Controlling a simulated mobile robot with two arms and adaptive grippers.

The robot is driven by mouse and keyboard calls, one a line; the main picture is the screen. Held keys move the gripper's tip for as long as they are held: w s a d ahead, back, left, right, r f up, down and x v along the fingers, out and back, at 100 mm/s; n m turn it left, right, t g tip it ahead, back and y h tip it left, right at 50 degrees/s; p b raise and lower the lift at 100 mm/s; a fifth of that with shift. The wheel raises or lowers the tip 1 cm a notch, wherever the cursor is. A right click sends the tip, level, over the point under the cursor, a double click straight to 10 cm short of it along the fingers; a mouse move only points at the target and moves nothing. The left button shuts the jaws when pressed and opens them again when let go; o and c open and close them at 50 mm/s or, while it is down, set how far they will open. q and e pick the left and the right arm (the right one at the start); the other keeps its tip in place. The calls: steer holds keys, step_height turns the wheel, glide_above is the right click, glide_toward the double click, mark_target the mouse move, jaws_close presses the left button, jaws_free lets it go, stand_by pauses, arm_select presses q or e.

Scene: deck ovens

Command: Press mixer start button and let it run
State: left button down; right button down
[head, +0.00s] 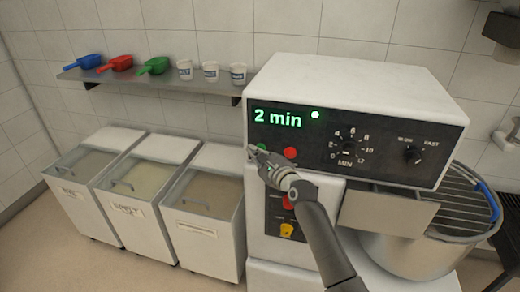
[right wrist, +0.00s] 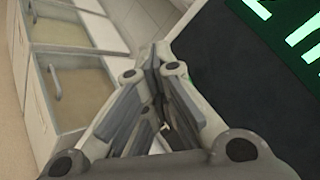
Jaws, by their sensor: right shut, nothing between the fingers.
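The mixer (head: 360,90) is a white machine with a black control panel (head: 328,128). Its display (head: 278,118) reads "2 min" in green, with a small lit dot at its right. A green button (head: 262,148) is partly hidden by my right gripper (head: 254,151). A red button (head: 290,153) sits to its right. The right gripper is shut and empty, its tips at the green button; I cannot tell if they touch it. In the right wrist view the shut fingers (right wrist: 158,55) point at the panel's edge, with green digits (right wrist: 300,35) at upper right. My left gripper is not in view.
A metal bowl (head: 415,255) under a wire guard (head: 462,205) is at the right. A minute dial (head: 348,147) and a speed knob (head: 413,155) are on the panel. Lidded bins (head: 205,215) stand left. A shelf (head: 150,82) holds scoops and cups.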

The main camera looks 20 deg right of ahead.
steer(key=shift+s+a+p, duration=0.4)
steer(key=shift+s+p, duration=0.1)
steer(key=shift+s, duration=0.15)
steer(key=s+a+p, duration=0.1)
steer(key=s+p, duration=0.1)
steer(key=s+a+p, duration=0.1)
steer(key=s, duration=0.1)
steer(key=shift+a+p, duration=0.35)
steer(key=shift+a, duration=0.05)
steer(key=shift+f, duration=0.15)
